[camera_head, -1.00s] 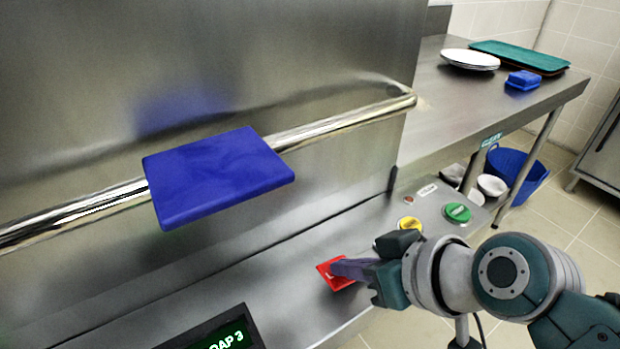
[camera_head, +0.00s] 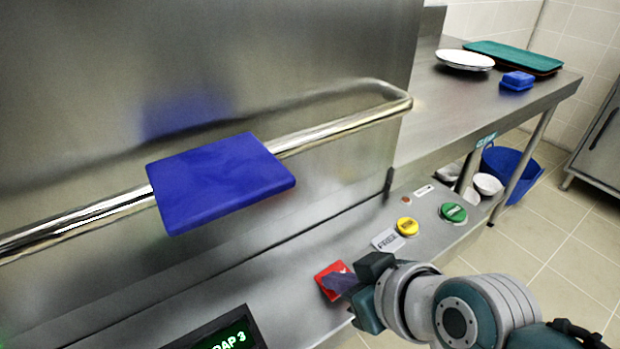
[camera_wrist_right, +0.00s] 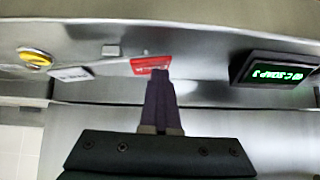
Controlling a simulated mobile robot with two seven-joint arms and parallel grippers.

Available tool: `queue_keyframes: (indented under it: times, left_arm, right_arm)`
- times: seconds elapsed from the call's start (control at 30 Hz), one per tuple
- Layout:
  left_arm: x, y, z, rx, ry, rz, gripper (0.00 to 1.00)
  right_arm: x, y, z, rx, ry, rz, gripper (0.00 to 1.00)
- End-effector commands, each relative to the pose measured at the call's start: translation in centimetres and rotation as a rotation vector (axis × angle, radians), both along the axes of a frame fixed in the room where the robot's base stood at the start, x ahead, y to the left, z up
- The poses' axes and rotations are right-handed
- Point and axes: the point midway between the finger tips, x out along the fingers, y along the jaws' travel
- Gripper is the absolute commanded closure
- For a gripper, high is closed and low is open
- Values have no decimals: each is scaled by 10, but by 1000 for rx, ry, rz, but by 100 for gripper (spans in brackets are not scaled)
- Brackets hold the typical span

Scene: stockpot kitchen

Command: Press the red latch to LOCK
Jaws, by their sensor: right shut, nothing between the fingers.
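The red latch (camera_head: 328,271) is a small red plate with a white marking on the steel front panel, low centre in the head view. It also shows in the right wrist view (camera_wrist_right: 143,66), just beyond my fingertips. My right gripper (camera_head: 343,283) is shut and empty, its purple-grey fingers pointing at the latch and covering part of it in the head view. In the right wrist view the shut fingers (camera_wrist_right: 159,76) overlap the latch's lower right edge. I cannot tell whether they touch it. My left gripper is not in view.
A yellow button (camera_head: 407,226), a green button (camera_head: 454,212) and a labelled plate (camera_head: 388,240) sit right of the latch. A display (camera_head: 232,336) is at the lower left. A blue block (camera_head: 220,180) lies across the steel rail (camera_head: 340,124). A side counter (camera_head: 480,100) holds plates and trays.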

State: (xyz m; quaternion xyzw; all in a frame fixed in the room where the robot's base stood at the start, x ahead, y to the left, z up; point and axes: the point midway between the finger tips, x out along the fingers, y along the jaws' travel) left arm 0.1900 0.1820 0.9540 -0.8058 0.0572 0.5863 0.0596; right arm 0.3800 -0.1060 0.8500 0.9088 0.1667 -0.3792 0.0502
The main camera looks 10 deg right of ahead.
Motion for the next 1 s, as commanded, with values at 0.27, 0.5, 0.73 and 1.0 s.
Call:
queue_keyframes:
  times: [0.27, 0.5, 0.73, 1.0]
  left_arm:
    - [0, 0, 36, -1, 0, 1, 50]
    - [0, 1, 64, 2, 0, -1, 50]
    - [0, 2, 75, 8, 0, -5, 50]
    - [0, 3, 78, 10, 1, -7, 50]
  right_arm:
    - [3, 1, 36, -2, 1, -1, 100]
    - [-24, -4, 72, -2, 0, -2, 100]
    - [-54, -9, 99, -1, 2, -2, 100]
    - [-66, -12, 109, -1, 0, -2, 100]
